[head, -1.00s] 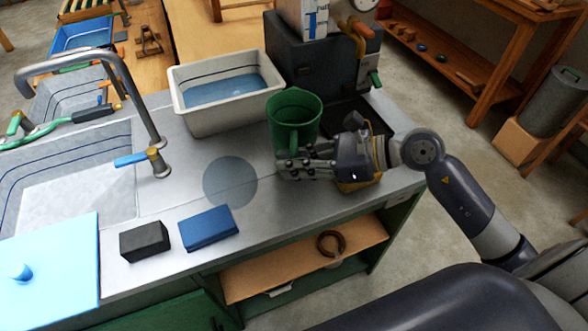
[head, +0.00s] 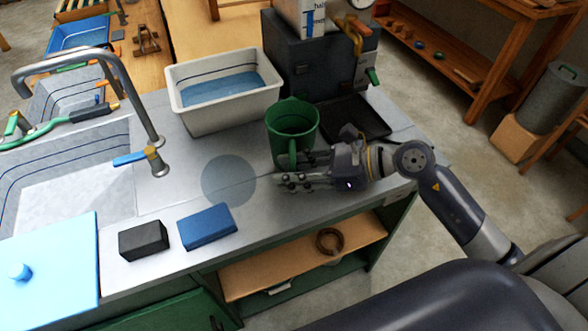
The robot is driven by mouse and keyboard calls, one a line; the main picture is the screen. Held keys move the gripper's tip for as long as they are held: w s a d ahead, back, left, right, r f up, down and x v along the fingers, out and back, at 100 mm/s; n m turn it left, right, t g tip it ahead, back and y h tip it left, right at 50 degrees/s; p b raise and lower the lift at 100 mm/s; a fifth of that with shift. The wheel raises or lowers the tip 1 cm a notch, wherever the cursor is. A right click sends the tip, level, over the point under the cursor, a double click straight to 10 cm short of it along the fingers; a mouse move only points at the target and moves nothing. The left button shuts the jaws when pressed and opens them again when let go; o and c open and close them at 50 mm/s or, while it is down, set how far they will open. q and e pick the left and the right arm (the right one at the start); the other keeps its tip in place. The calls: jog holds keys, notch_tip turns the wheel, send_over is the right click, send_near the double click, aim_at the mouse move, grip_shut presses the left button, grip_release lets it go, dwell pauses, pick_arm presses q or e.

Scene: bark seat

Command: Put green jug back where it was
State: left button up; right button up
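The green jug (head: 292,118) stands upright on the metal counter (head: 160,205), in front of the dark machine. Its handle (head: 292,152) faces the front of the counter. My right gripper (head: 284,170) comes in from the right, low beside the handle. Its fingers look spread apart, one near the handle's lower end and one nearer the front. The fingers partly hide the jug's lower part, so contact with the handle is unclear. A round grey-blue patch (head: 229,180) lies on the counter left of the gripper. My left gripper is out of view.
A white basin (head: 190,118) stands behind and left of the jug. The dark machine (head: 320,65) and its black tray (head: 362,118) are behind and right. A black block (head: 143,240) and blue block (head: 207,227) lie front left. The sink and tap (head: 155,155) are left.

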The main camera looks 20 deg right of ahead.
jog(key=shift+r, duration=0.1)
jog(key=b+v, duration=0.3)
jog(key=v, duration=0.9)
jog(key=shift+r, duration=0.1)
dwell(0.4)
